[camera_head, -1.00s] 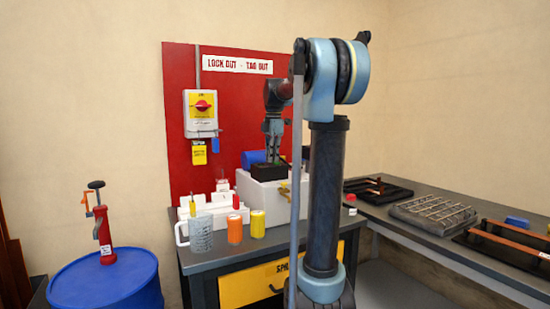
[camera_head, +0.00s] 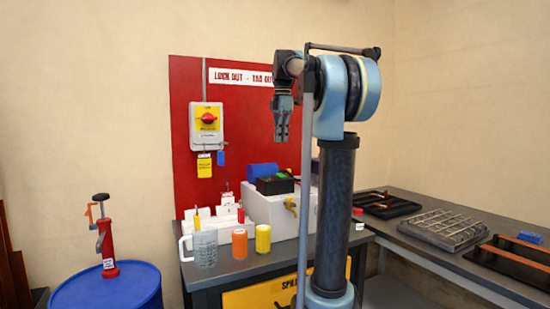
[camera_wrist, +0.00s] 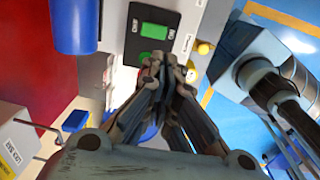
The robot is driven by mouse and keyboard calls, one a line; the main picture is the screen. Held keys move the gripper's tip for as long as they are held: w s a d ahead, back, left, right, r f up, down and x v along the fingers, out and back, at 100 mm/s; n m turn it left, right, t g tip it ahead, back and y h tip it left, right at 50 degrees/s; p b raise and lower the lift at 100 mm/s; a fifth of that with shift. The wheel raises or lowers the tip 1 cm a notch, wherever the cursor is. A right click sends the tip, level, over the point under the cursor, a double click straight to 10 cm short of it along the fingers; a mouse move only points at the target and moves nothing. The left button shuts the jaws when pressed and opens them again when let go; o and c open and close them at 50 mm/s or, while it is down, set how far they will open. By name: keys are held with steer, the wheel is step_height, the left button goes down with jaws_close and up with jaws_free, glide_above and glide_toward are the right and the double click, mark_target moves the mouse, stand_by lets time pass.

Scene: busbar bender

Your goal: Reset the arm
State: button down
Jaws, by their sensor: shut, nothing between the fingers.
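My gripper (camera_head: 282,137) hangs pointing down in front of the red lockout board (camera_head: 245,140). It is shut and empty, in the air well above the white machine (camera_head: 275,212). In the wrist view, the closed fingertips of my gripper (camera_wrist: 168,65) point toward the black switch box (camera_wrist: 150,35) with its green buttons on that machine. The same switch box (camera_head: 275,184) shows below my gripper in the head view. My gripper touches nothing that I can see.
An isolator with a red knob (camera_head: 207,118) is on the board. A clear mug (camera_head: 204,248), an orange can (camera_head: 240,243) and a yellow can (camera_head: 263,238) stand on the bench. A blue drum (camera_head: 110,285) with a red pump (camera_head: 106,240) stands left. Racks (camera_head: 442,230) lie on the right-hand bench.

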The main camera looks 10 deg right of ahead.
steer(key=s+f+m, duration=0.7)
steer(key=s+f, duration=0.4)
steer(key=f, duration=0.3)
steer(key=s+d+f+m+t, duration=0.1)
steer(key=s+f+m, duration=0.6)
steer(key=s+f, duration=0.4)
steer(key=s+f+m, duration=0.7)
steer(key=s+f, duration=0.4)
steer(key=f, duration=0.8)
steer(key=shift+s+d, duration=0.2)
steer(key=shift+d, duration=0.15)
steer(key=shift+w+f, duration=0.2)
steer(key=shift+w, duration=0.2)
steer(key=shift+s, duration=0.1)
